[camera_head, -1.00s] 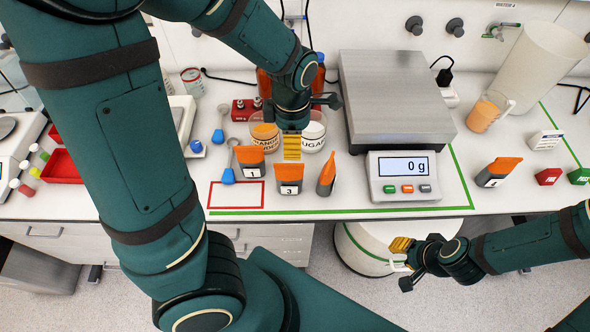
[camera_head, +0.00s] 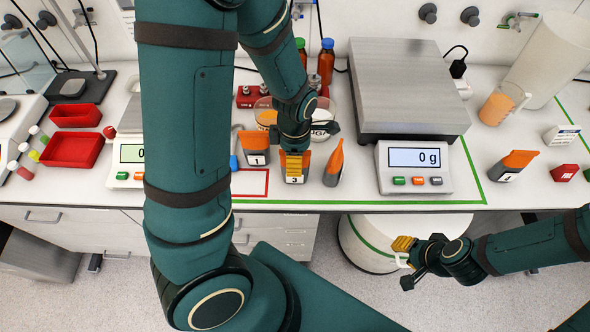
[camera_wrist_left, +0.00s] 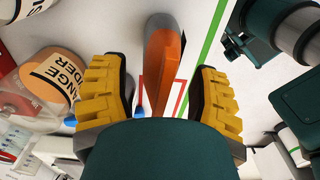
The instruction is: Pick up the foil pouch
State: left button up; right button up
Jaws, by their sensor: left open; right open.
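Several foil pouches with grey bodies and orange tops stand on the bench: pouch 1 (camera_head: 256,158), pouch 3 (camera_head: 295,179), one turned edge-on (camera_head: 333,166), and pouch 4 (camera_head: 513,165) far right. My left gripper (camera_head: 294,162) is open at pouch 3, hiding its top in the head view. In the left wrist view a pouch (camera_wrist_left: 163,60) lies between the spread yellow fingers of my left gripper (camera_wrist_left: 160,97), with a gap on both sides. My right gripper (camera_head: 404,250) is open and empty, in front of the bench edge.
A scale reading 0 g (camera_head: 415,168) stands right of the pouches. Behind the left gripper are tubs, one orange-labelled (camera_wrist_left: 55,75), and bottles (camera_head: 326,62). A red outlined square (camera_head: 250,184) lies left of pouch 3. Red trays (camera_head: 72,150) are at the left.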

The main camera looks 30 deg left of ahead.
pick_arm(q)
jog(key=shift+f, duration=0.3)
jog(key=shift+s, duration=0.1)
grip_shut()
jog(key=shift+r, duration=0.1)
